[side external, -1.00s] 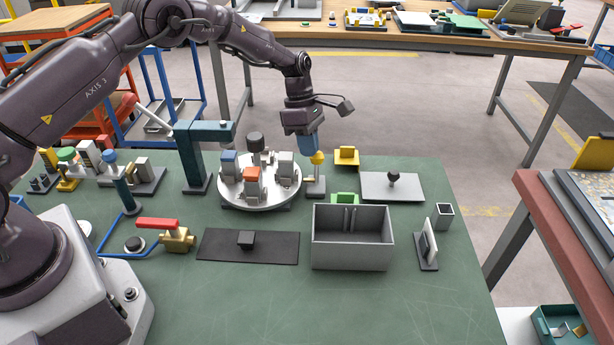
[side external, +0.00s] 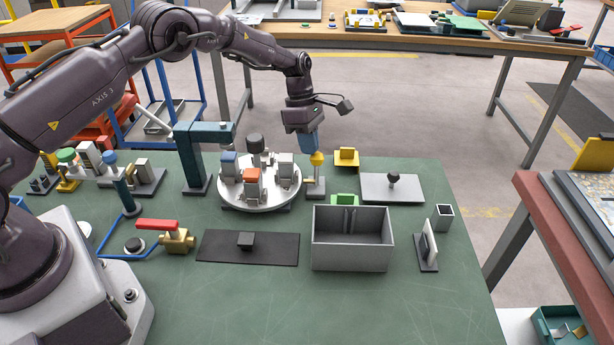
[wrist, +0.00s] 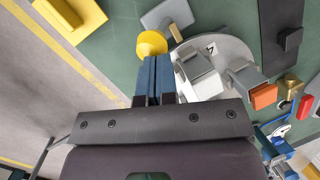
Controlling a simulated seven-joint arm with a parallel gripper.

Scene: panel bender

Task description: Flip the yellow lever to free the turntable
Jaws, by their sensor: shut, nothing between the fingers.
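The yellow lever's round knob (side external: 317,158) stands on a small grey stand (side external: 315,187) at the right edge of the turntable. The knob also shows in the wrist view (wrist: 152,42), just beyond my fingertips. My gripper (side external: 313,150) has blue fingers, shut and empty, pointing down at the knob from above. The fingertips are at the knob or almost touching it; I cannot tell whether they make contact. The round pale turntable (side external: 262,206) carries several grey blocks, one with an orange top, and a dark round knob. The lever's lower part is partly hidden in the wrist view.
A teal post with an arm (side external: 196,165) stands left of the turntable. A yellow bracket (side external: 346,158) and a grey plate with a black knob (side external: 392,187) lie to the right. A grey open bin (side external: 352,252) stands in front. The green bench front is clear.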

